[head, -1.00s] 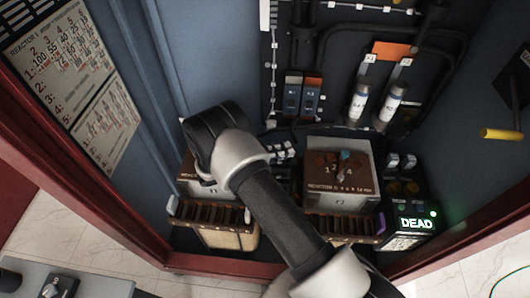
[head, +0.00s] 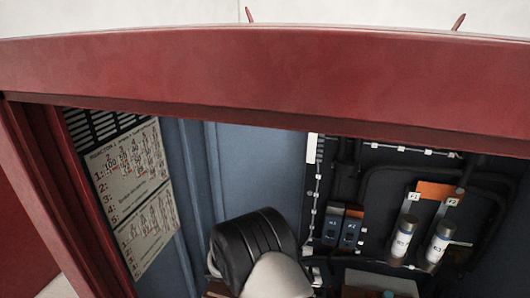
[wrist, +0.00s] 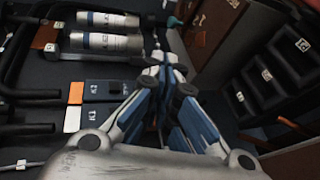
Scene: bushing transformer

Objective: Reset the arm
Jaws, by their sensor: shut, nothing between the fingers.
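My gripper (wrist: 163,68) shows in the wrist view, with its blue and grey fingers drawn together and nothing between them. It points into the cabinet, beside two switch blocks (wrist: 103,92) and two white cylinders (wrist: 103,30). I cannot tell whether it touches anything. In the head view my arm's dark joint shows at the bottom middle, inside the cabinet opening. The gripper itself is out of that view.
The red cabinet frame (head: 260,75) crosses the head view above my arm. A paper chart (head: 130,190) hangs at the left. The cylinders (head: 404,240) and switch blocks (head: 342,225) are mounted on the back wall at the right. A dark slotted unit (wrist: 268,85) stands right of my gripper.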

